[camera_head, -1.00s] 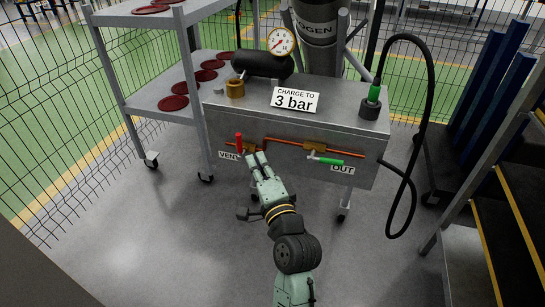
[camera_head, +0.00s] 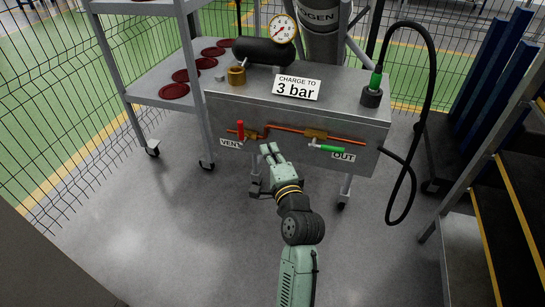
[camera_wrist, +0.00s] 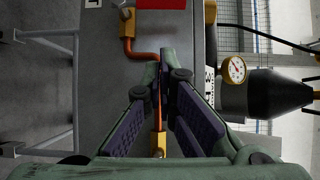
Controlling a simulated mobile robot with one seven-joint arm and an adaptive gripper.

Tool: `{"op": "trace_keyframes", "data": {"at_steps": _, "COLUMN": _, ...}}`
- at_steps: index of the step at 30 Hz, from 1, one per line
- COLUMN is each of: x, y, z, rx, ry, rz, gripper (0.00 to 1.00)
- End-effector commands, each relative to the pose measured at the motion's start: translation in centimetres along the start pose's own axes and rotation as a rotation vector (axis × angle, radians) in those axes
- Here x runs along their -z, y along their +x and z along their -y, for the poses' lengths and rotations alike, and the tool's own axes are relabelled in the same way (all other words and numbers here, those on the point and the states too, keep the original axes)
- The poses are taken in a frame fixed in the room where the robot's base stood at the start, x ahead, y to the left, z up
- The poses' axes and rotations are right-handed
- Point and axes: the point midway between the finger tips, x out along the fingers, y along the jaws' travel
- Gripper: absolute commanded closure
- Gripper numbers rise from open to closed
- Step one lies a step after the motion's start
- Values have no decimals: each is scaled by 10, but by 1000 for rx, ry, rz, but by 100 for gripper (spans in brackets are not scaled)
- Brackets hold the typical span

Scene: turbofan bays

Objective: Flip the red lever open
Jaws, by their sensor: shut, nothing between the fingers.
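The red lever (camera_head: 240,130) stands upright on the orange pipe at the left of the grey cart's front panel, above the VENT label (camera_head: 230,143). In the wrist view a red piece (camera_wrist: 161,4), seemingly this lever, is cut off by the top edge, beside a brass fitting (camera_wrist: 127,20). My gripper (camera_head: 267,149) is to the right of the lever and a little lower in the head view, apart from it. In the wrist view my gripper's fingers (camera_wrist: 163,72) meet at the tips with nothing between them, in front of the pipe.
A green lever (camera_head: 328,148) lies nearly level near the OUT label (camera_head: 343,156). A gauge (camera_head: 283,28) and a "3 bar" sign (camera_head: 297,89) are on the cart. A black hose (camera_head: 427,100) loops at the right. A shelf trolley (camera_head: 160,85) stands left. Floor in front is clear.

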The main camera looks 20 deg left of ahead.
Motion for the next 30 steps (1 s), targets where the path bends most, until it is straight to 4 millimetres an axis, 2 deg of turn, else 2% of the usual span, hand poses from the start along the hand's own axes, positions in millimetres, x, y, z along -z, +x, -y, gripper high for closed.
{"op": "trace_keyframes", "data": {"at_steps": 1, "x": -1, "y": 12, "z": 3, "rx": 0, "ry": 0, "rz": 4, "gripper": 100}}
{"op": "trace_keyframes", "data": {"at_steps": 6, "x": -1, "y": 47, "z": 3, "rx": 0, "ry": -1, "rz": 2, "gripper": 100}}
{"op": "trace_keyframes", "data": {"at_steps": 12, "x": -21, "y": 66, "z": 2, "rx": -1, "ry": -1, "rz": 2, "gripper": 100}}
{"op": "trace_keyframes", "data": {"at_steps": 18, "x": -29, "y": 73, "z": 0, "rx": 0, "ry": 0, "rz": 1, "gripper": 100}}
{"op": "trace_keyframes", "data": {"at_steps": 30, "x": -28, "y": 74, "z": 1, "rx": -2, "ry": -4, "rz": 0, "gripper": 100}}
